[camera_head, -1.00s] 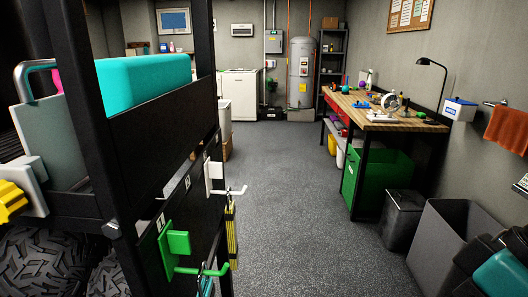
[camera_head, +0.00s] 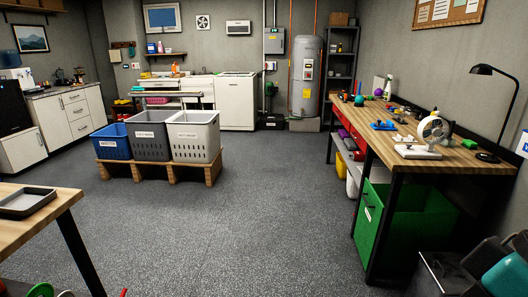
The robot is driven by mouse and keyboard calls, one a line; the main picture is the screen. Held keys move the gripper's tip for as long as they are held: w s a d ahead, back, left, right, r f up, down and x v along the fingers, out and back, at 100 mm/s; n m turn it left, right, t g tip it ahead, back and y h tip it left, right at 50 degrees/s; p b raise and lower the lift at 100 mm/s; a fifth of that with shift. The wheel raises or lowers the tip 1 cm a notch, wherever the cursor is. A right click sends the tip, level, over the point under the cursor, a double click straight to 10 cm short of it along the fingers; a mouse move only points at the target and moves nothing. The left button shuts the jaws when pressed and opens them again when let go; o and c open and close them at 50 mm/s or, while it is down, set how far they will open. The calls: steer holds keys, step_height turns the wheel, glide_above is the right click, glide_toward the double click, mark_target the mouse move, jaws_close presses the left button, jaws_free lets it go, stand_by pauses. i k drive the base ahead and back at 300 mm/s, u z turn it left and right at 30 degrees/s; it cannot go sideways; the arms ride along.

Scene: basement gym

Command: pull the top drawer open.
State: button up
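No part of my gripper shows in the camera_head view. A white cabinet (camera_head: 77,113) with stacked fronts and dark handles stands at the far left, under a countertop. Its uppermost front (camera_head: 73,97) looks shut. Red fronts (camera_head: 349,134), perhaps drawers, show under the wooden workbench top (camera_head: 452,157) on the right, seen at a steep angle. I cannot tell which of these is the top drawer of the task.
A wooden pallet (camera_head: 159,171) with blue and grey bins stands mid-left. A table corner (camera_head: 38,235) with a tray (camera_head: 27,203) is near left. A green bin (camera_head: 412,222) is under the workbench. A water heater (camera_head: 306,78) stands at the back. The middle floor is clear.

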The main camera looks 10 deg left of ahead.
mark_target(68, 97)
steer(key=i, duration=1.75)
steer(key=u, duration=1.95)
steer(key=i, duration=6.55)
steer(key=u, duration=0.8)
steer(key=i, duration=2.5)
steer(key=u, duration=0.05)
